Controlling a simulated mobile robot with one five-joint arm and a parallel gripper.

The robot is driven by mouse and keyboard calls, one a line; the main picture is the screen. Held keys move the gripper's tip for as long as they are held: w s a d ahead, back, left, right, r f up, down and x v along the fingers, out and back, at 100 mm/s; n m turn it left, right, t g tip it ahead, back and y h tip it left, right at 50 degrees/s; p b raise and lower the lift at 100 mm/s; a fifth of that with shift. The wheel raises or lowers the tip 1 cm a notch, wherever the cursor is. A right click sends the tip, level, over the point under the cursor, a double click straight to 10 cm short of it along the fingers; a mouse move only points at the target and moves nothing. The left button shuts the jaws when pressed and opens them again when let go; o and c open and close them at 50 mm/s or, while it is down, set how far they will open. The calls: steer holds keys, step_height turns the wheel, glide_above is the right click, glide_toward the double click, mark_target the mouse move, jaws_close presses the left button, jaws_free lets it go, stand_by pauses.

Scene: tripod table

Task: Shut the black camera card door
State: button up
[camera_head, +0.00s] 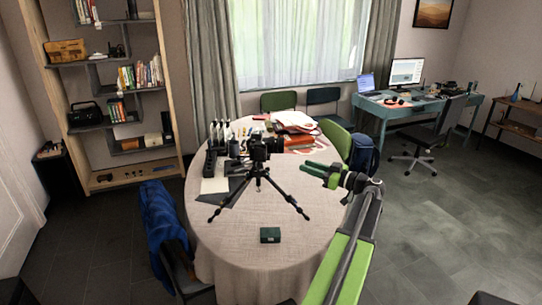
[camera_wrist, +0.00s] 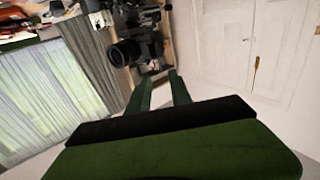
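The black camera (camera_head: 260,147) stands on a black tripod (camera_head: 262,186) on the round table. In the wrist view the camera (camera_wrist: 140,45) is beyond my fingertips, with its lens facing left and downward. The card door cannot be made out in either view, so I cannot tell how it stands. My green gripper (camera_head: 318,172) is to the right of the camera, apart from it, at the end of my green arm. In the wrist view my gripper's two fingers (camera_wrist: 160,80) stand apart with nothing between them.
The round table (camera_head: 225,240) has a pale cloth. A small dark green box (camera_head: 270,235) lies near its front. Several dark upright items (camera_head: 215,135) stand left of the camera. Papers and books (camera_head: 297,125) lie behind it. Chairs surround the table, one with a blue jacket (camera_head: 165,225).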

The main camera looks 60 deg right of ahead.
glide_toward(261, 152)
steer(key=w, duration=0.5)
steer(key=shift+w+d, duration=0.2)
steer(key=shift+d, duration=0.15)
jaws_close()
stand_by(1.2)
